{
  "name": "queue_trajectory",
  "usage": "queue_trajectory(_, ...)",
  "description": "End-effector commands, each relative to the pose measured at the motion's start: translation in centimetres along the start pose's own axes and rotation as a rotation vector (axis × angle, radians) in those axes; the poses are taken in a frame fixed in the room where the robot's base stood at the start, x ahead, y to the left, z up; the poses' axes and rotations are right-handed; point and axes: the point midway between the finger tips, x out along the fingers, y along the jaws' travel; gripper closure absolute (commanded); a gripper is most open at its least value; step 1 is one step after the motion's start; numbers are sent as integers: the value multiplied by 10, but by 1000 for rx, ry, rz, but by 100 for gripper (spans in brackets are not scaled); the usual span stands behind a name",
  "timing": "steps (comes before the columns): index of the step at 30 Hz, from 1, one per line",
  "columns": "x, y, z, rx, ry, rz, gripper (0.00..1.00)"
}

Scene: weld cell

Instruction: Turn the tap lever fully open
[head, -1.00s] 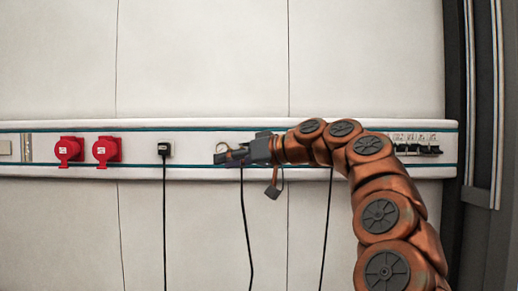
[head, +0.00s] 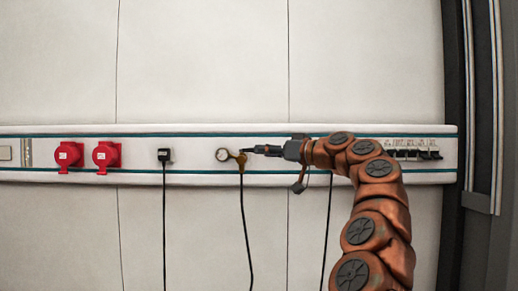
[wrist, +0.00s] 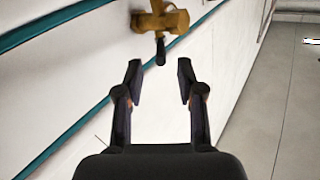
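The brass tap (head: 241,158) sits on the white wall rail, with a round gauge (head: 222,155) at its left. It also shows in the wrist view (wrist: 160,18) at the top, with a dark lever (wrist: 160,52) pointing down toward my gripper. In the head view the lever (head: 246,150) is a thin dark piece, hard to make out beside the fingers. My gripper (wrist: 158,75) is open and empty in the wrist view, with the lever end just beyond and between the fingertips. In the head view my gripper (head: 254,150) is just right of the tap.
Two red sockets (head: 106,154) and a black plug (head: 164,155) with a hanging cable are on the rail left of the tap. Black cables hang below the rail. A row of dark switches (head: 414,154) is at the right. The wall above is bare.

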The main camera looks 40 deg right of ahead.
Motion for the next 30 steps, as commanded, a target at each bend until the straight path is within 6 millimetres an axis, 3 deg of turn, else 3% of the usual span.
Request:
queue_trajectory(6,25,-1,-2,1,-1,-1,62)
queue_trajectory(15,28,-1,-1,1,1,-1,62)
queue_trajectory(26,29,-1,0,1,1,-1,100)
queue_trajectory(30,29,-1,0,1,1,-1,100)
